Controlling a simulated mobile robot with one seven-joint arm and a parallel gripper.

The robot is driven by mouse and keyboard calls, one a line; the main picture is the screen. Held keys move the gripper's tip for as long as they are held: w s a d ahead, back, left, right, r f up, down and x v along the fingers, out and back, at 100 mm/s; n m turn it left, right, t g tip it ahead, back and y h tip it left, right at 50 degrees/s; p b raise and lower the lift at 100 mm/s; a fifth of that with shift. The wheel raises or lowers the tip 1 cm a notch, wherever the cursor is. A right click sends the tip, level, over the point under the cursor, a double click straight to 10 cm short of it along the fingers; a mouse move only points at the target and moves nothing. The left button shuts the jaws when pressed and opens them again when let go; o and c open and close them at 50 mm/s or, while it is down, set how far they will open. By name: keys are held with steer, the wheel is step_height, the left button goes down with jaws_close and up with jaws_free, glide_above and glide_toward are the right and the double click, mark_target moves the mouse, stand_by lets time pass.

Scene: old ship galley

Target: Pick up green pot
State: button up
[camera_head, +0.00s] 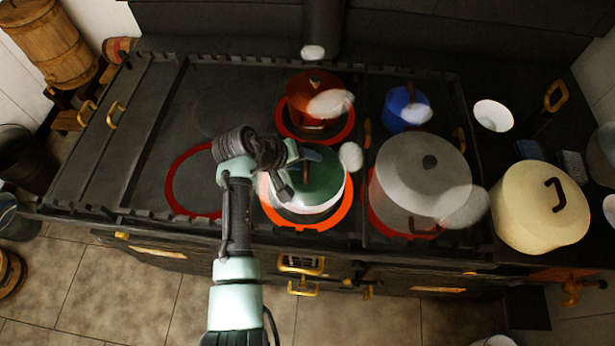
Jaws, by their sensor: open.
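The green pot (323,185) sits on a burner with a glowing orange-red ring (343,208) at the front middle of the dark stove. It has a green lid and a pale lower body. My gripper (298,172) is over the left part of the pot's lid and is open. My arm comes up from the bottom of the view and hides the pot's left side. I cannot tell whether the fingers touch the lid or its handle.
A large grey pot (420,175) stands close to the right. A red-brown pot (308,90) is behind, and a blue pot (400,112) is back right. A cream pot (535,210) is far right. White steam puffs float nearby. The stove's left top (150,150) is clear.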

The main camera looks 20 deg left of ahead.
steer(key=shift+f, duration=0.1)
jaws_close()
stand_by(1.3)
